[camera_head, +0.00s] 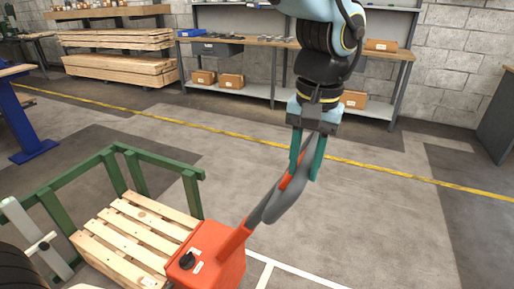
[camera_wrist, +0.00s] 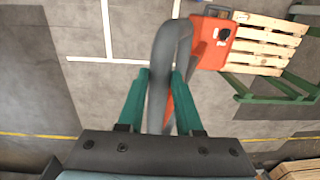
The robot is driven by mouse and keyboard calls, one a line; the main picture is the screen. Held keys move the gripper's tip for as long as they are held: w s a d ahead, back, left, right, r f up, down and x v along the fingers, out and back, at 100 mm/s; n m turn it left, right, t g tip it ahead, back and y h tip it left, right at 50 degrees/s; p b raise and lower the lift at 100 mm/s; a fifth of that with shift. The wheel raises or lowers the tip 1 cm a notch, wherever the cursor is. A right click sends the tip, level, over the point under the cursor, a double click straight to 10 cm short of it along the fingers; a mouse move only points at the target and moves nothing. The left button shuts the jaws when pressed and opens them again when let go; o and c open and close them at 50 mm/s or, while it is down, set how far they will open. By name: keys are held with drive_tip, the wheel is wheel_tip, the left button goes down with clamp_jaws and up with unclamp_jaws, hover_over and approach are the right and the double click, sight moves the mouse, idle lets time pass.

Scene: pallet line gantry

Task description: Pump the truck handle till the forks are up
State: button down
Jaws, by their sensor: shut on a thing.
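The truck handle (camera_head: 276,203) is a grey loop with an orange shaft, rising at a tilt from the orange pump body (camera_head: 214,250). My gripper (camera_head: 306,165) has teal fingers and is shut on the upper end of the handle. In the wrist view the grey handle (camera_wrist: 160,75) runs between the fingers of my gripper (camera_wrist: 164,90). The pump body also shows there (camera_wrist: 212,42). A wooden pallet (camera_head: 130,236) lies just behind the body. The forks are hidden, so their height cannot be told.
A green rail frame (camera_head: 116,163) stands around the pallet. A blue post (camera_head: 25,125) is at the left. A workbench (camera_head: 262,42) with boxes and stacked timber (camera_head: 118,40) line the wall. The floor right of the handle is clear, crossed by a yellow line (camera_head: 400,176).

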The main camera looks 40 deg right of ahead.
drive_tip(key=s+d+f+b, duration=0.3)
drive_tip(key=s+d+f, duration=0.1)
drive_tip(key=s, duration=0.4)
drive_tip(key=shift+d+f, duration=0.3)
drive_tip(key=shift+f, duration=0.35)
drive_tip(key=c, duration=0.6)
unclamp_jaws()
drive_tip(key=r, duration=1)
drive_tip(key=shift+s+r, duration=0.25)
drive_tip(key=shift+r, duration=0.15)
